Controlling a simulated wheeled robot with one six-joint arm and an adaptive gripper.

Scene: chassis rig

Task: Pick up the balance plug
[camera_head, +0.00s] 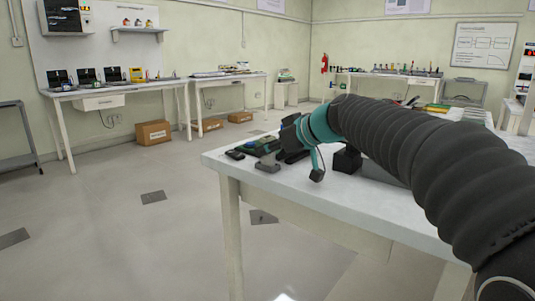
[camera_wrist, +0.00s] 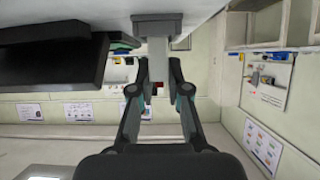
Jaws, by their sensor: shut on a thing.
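I cannot tell for sure which of these is the balance plug, as the fingers hide part of the grip. In the head view my gripper (camera_head: 292,138) is low over the near end of the white table (camera_head: 330,205), largely hidden by my wrist.
Near the gripper lie a small grey block (camera_head: 267,167), a flat black item (camera_head: 235,155) and a green and dark device (camera_head: 257,147). A black box (camera_head: 347,160) stands right of the wrist. A large dark panel (camera_wrist: 55,55) fills the wrist view's left. Floor left of the table is open.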

